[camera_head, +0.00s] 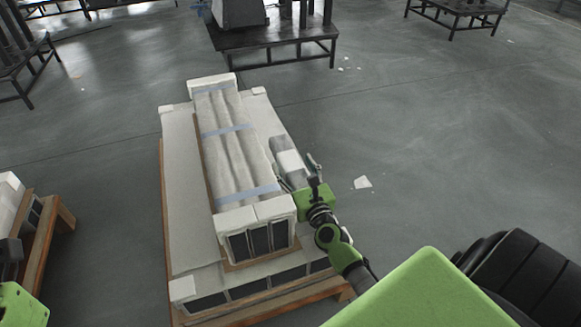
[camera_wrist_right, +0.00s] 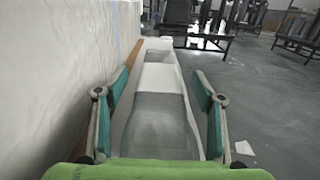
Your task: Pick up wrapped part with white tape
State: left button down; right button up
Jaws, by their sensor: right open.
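A grey wrapped part with a broad white tape band lies along the right side of the pallet stack, beside the tall white package; its grey end (camera_head: 278,146) shows in the head view. In the right wrist view the same wrapped part (camera_wrist_right: 160,125) runs away from me, with the white band (camera_wrist_right: 160,76) farther along. My right gripper (camera_head: 303,168) is at the part's near end. In the wrist view its fingers (camera_wrist_right: 160,95) are open, one on each side of the part; contact cannot be told. Only pieces of my left arm show at the lower left edge.
The long white package (camera_head: 228,135) with bluish straps stands on the white-covered pallet load (camera_head: 182,160), forming a wall left of my right gripper. Another pallet (camera_head: 50,240) stands at the left. Dark tables (camera_head: 270,38) stand behind. Floor on the right is mostly clear, with white scraps (camera_head: 362,182).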

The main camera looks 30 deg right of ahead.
jog(key=shift+w+d, duration=0.1)
jog(key=shift+w, duration=0.15)
jog(key=c, duration=1.5)
jog(key=shift+r, duration=0.1)
jog(key=shift+c, duration=0.8)
jog(key=shift+r, duration=0.15)
